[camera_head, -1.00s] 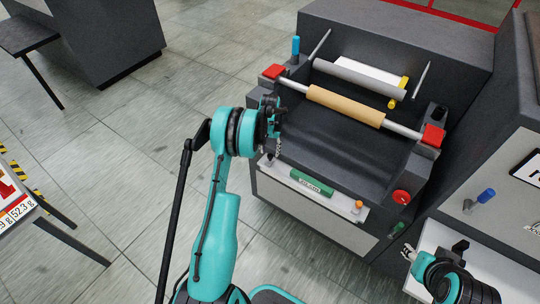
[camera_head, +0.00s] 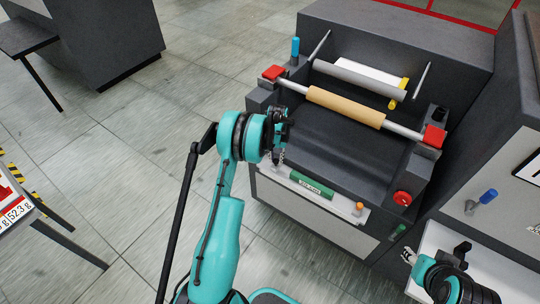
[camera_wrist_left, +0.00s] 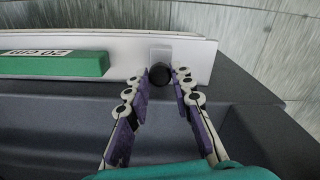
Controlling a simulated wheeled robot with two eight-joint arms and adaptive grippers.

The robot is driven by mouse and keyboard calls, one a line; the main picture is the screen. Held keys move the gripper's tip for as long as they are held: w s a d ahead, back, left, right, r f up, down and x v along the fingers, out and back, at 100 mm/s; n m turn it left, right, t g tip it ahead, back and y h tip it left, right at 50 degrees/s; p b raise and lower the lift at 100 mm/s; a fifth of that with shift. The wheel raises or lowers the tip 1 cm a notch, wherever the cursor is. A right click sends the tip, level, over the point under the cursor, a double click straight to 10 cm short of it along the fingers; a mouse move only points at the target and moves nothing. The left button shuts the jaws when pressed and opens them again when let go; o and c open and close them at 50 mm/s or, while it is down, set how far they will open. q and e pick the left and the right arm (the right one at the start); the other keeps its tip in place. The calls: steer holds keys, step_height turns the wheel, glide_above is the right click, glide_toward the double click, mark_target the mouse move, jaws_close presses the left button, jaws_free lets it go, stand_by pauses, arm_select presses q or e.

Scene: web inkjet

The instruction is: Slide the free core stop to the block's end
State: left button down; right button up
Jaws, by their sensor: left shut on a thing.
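The green block (camera_head: 312,185) lies along the white ledge (camera_head: 335,206) on the machine's front. Its labelled face also shows in the left wrist view (camera_wrist_left: 60,64). A grey core stop with a black knob (camera_wrist_left: 160,74) stands on the ledge, a short gap to the right of the block's end in the wrist view. My left gripper (camera_wrist_left: 163,78) is shut on this knob. In the head view my left gripper (camera_head: 281,154) hides the stop. An orange-topped stop (camera_head: 359,207) is near the ledge's right end. My right gripper (camera_head: 408,256) is at lower right, its jaws too small to judge.
Above the ledge, a tan core (camera_head: 345,106) sits on a shaft between red end blocks (camera_head: 434,136). A red knob (camera_head: 401,198) is on the machine's right front. A white surface (camera_head: 470,265) is by my right arm. Open floor lies left.

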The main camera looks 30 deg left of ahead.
arm_select(q)
glide_above(288, 174)
steer(key=c, duration=1.3)
jaws_free()
step_height(288, 174, up, 12)
